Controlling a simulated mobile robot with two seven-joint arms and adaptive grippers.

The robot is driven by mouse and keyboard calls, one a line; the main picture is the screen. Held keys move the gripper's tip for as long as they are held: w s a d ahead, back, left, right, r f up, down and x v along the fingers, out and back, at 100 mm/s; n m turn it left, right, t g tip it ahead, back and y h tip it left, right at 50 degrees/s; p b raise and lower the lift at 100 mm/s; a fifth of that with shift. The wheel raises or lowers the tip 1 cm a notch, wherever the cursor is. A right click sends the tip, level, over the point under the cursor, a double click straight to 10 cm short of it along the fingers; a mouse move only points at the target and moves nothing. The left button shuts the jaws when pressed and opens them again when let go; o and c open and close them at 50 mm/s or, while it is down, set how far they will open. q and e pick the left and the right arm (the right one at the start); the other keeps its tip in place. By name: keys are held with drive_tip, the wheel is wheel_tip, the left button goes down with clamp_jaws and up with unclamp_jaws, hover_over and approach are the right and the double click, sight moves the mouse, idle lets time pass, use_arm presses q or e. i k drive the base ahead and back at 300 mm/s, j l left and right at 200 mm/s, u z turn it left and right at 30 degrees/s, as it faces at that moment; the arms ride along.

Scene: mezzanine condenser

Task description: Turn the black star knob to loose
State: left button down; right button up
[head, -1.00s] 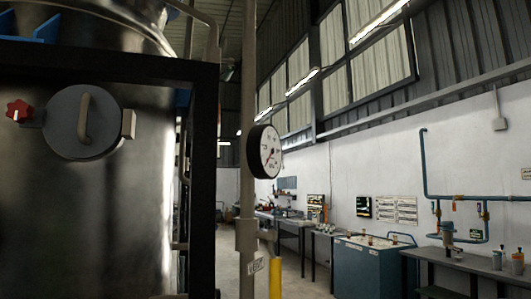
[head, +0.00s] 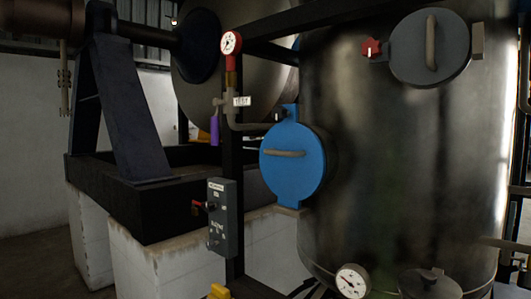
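A small dark knob (head: 280,115) shows at the upper left edge of the round blue hatch cover (head: 291,172) on the large dark metal vessel (head: 380,150). It is too small to tell whether it is star-shaped or how it is turned. A red star knob (head: 371,48) sits at the left of a round grey hatch cover (head: 450,62) higher up on the vessel. Both covers carry a bar handle. Neither of my grippers is in the head view.
A grey control box (head: 223,238) with a red handle (head: 197,208) stands left of the vessel. A red gauge (head: 231,43), a pipe with a TEST tag (head: 242,101) and a purple handle (head: 214,130) hang above. A white gauge (head: 352,281) is low down. A white block base (head: 150,260) stands left.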

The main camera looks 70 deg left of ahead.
sight(279, 113)
drive_tip(key=u, duration=2.05)
drive_tip(key=i+l+z, duration=0.1)
